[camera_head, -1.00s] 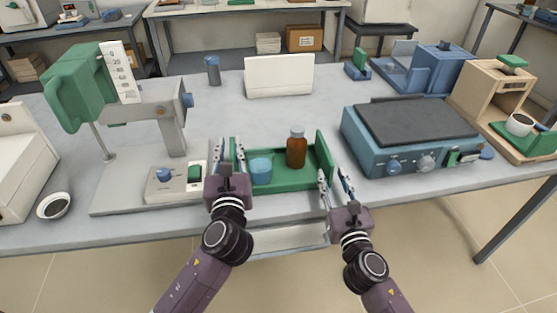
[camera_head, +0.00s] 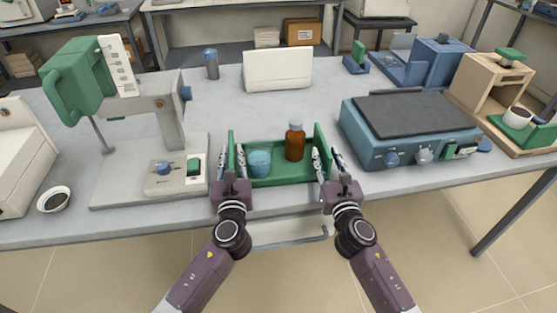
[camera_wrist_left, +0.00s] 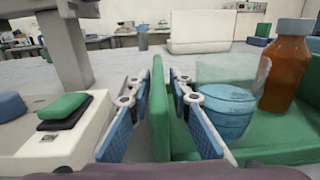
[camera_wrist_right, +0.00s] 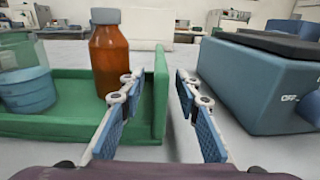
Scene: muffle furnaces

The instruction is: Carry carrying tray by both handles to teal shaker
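The green carrying tray (camera_head: 275,182) lies on the bench with upright end walls at left and right. It holds a blue beaker (camera_head: 259,164) and a brown bottle (camera_head: 295,143) with a grey-blue cap. My left gripper (camera_head: 231,160) is open, its fingers on either side of the left end wall (camera_wrist_left: 160,105). My right gripper (camera_head: 328,163) is open, its fingers on either side of the right end wall (camera_wrist_right: 160,95). Gaps show between the right fingers and the wall in the right wrist view. The teal shaker (camera_head: 408,140) with a dark top stands right of the tray.
A grey stand with a green head (camera_head: 78,85) and a control base (camera_head: 172,180) stands left of the tray. A white panel (camera_head: 278,70) and a grey-blue cylinder (camera_head: 211,64) stand behind. A wooden rack (camera_head: 487,85) is beyond the shaker. Bench between tray and white panel is clear.

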